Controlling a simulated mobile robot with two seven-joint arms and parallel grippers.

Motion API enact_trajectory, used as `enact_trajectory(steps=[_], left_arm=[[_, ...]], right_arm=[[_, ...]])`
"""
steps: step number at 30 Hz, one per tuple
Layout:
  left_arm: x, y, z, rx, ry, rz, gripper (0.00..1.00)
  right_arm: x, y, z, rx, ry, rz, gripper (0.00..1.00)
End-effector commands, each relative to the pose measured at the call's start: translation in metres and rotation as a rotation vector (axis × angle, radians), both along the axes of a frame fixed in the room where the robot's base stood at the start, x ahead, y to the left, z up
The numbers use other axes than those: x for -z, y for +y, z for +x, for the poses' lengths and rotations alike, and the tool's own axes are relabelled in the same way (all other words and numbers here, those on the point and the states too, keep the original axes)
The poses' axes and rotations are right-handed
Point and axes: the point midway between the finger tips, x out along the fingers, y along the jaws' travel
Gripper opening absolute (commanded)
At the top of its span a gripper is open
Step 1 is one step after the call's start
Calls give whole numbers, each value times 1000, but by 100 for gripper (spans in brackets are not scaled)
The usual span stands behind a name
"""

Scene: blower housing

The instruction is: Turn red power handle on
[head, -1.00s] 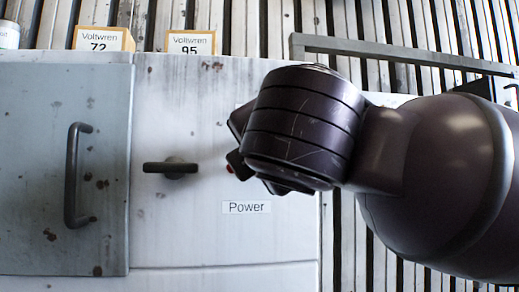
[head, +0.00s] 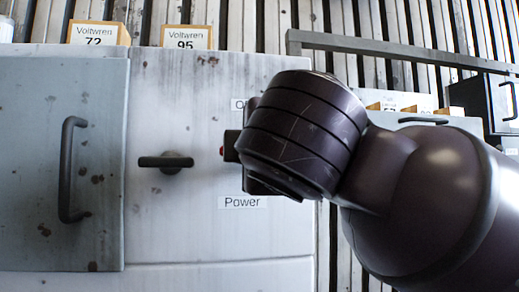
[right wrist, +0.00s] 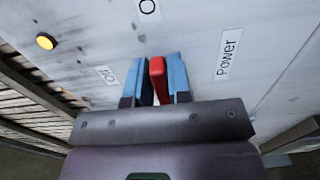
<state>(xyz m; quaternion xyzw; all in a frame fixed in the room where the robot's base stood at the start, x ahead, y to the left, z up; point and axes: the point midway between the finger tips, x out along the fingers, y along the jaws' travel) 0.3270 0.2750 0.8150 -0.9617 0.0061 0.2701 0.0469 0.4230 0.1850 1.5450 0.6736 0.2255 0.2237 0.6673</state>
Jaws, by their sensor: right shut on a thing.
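The red power handle (right wrist: 158,80) stands between the two blue fingertips of my right gripper (right wrist: 162,78) in the right wrist view, and the gripper is shut on it. In the head view only a small red bit (head: 222,152) shows at the left of my right gripper (head: 232,146); my wrist hides the rest. The Power label (head: 242,202) is below the wrist on the white cabinet, and also shows in the right wrist view (right wrist: 228,53). A label starting with O (head: 238,104) is partly hidden above it. My left gripper is not in view.
The white cabinet front (head: 180,225) carries a dark T-shaped knob (head: 166,162). A grey door with a bar handle (head: 67,170) is at the left. Boxes labelled Voltwren (head: 186,37) stand on top. A yellow button (right wrist: 45,41) shows in the right wrist view.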

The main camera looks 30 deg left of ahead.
Motion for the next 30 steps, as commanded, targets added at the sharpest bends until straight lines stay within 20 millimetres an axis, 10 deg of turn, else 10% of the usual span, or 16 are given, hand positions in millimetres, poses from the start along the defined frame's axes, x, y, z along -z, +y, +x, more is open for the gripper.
enact_trajectory(steps=[11, 12, 16, 30], left_arm=[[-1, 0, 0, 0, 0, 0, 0], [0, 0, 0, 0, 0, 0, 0], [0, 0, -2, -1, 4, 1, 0], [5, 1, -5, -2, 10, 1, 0]], right_arm=[[-5, -1, 2, 6, -1, 16, 0], [-5, -1, 2, 6, -1, 16, 20], [-4, -1, 2, 5, 0, 14, 40], [-1, -9, -12, -1, 1, 8, 40]])
